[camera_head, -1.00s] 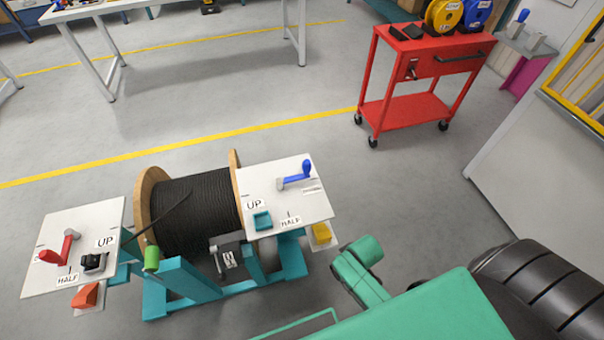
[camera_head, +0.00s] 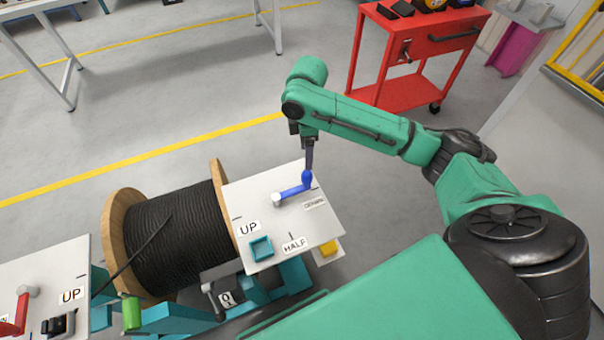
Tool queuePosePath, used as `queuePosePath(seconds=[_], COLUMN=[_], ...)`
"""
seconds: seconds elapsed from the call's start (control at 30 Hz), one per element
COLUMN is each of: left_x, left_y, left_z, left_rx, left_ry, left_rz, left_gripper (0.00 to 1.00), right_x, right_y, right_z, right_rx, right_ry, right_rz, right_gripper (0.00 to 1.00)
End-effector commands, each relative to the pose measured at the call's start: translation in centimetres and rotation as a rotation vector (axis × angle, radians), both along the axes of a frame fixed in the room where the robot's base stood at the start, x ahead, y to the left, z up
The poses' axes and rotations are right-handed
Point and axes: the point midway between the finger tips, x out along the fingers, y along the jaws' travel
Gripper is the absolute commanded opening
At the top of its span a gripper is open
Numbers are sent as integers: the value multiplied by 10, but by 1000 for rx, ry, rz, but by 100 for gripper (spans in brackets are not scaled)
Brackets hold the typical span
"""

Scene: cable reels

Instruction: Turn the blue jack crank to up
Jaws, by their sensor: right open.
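The blue jack crank (camera_head: 293,192) is on the white panel (camera_head: 305,225) in the middle of the head view. Its arm runs from a grey hub to an upright blue knob at the right, near a partly hidden label. The panel also carries an UP label (camera_head: 249,229) at its left and a HALF label (camera_head: 294,245) at its front. My right gripper (camera_head: 309,166) points down at the blue knob from above. It is open, with its fingers at or around the knob; contact is not clear. My left gripper is not in view.
A wooden cable reel (camera_head: 172,237) with black cable stands left of the panel. A second white panel (camera_head: 55,270) with a red crank (camera_head: 20,312) is at the lower left. A red cart (camera_head: 385,70) stands behind my right arm. Floor between reel and tables is clear.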

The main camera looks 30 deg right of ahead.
Motion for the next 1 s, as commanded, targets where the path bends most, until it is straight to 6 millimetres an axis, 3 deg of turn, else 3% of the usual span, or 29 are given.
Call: queuePosePath(seconds=[0.2, 0.43, 0.6, 0.83, 0.87, 1.0], left_x=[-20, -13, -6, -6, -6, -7], left_y=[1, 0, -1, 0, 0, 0], left_z=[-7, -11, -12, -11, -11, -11], left_rx=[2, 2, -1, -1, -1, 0], left_ry=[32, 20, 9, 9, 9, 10], left_rz=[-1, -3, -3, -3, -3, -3], left_gripper=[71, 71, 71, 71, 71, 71], right_x=[-1, 0, 0, 0, 0, 0], right_y=[0, 1, 1, 1, 1, 1], right_z=[-57, -113, -130, -131, -131, -131], right_rx=[0, 2, 2, 2, 2, 2], right_ry=[3, -2, -5, -5, -5, -5], right_rz=[-3, -3, -2, -2, -2, -2], right_gripper=[71, 71, 71, 71, 63, 10])
